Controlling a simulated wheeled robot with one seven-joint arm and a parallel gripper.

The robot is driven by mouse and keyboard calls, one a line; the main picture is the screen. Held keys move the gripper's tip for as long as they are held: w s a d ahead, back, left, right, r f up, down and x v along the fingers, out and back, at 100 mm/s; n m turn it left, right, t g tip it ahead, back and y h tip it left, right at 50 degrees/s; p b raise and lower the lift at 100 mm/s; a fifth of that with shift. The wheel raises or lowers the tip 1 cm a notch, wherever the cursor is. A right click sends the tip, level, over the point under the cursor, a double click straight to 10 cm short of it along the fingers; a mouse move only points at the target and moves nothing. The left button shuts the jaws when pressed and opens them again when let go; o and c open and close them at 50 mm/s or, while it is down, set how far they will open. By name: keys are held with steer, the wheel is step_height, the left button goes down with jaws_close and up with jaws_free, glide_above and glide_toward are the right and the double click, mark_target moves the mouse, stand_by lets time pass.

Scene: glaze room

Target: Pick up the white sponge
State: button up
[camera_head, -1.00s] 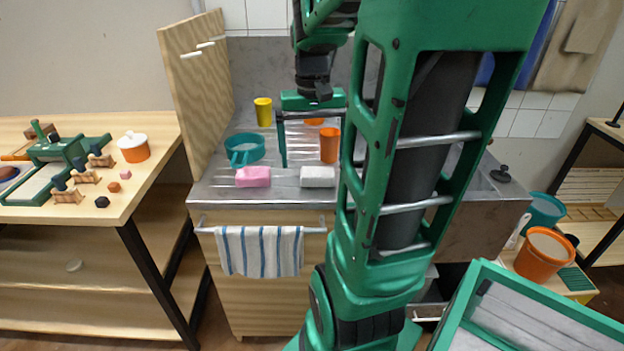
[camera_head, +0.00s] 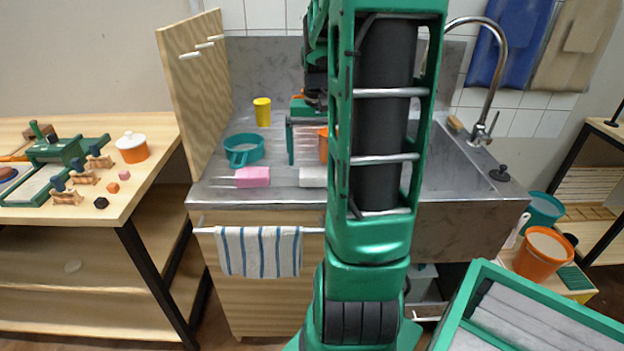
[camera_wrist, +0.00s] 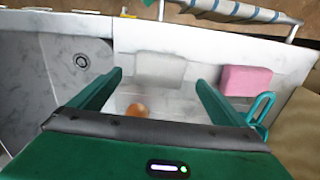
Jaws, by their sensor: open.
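The white sponge (camera_head: 312,177) lies on the metal counter of the sink unit, near its front edge. My arm hides its right part in the head view. In the wrist view the white sponge (camera_wrist: 160,68) shows whole, beyond the gap between the fingertips. My gripper (camera_wrist: 158,80) is open and empty, its two green fingers well apart. In the head view it hangs over the counter behind the sponge, and my arm hides one finger.
A pink sponge (camera_head: 252,177) lies left of the white one. A teal cup (camera_head: 244,150), a yellow cup (camera_head: 263,112) and a partly hidden orange cup (camera_head: 323,146) stand behind. A wooden panel (camera_head: 196,88) rises at left; the sink basin and faucet (camera_head: 488,85) are at right.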

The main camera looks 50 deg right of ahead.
mark_target(317, 171)
steer(key=shift+f, duration=2.2)
steer(key=c, duration=1.1)
steer(key=shift+r, duration=0.1)
steer(key=shift+r, duration=0.65)
step_height(317, 171, up, 3)
steer(key=s+a+r, duration=0.2)
steer(key=a, duration=0.1)
steer(key=s+a+r, duration=0.2)
steer(key=s+a, duration=0.1)
steer(key=s+a+r, duration=0.2)
steer(key=a, duration=0.1)
steer(key=shift+s+r, duration=0.25)
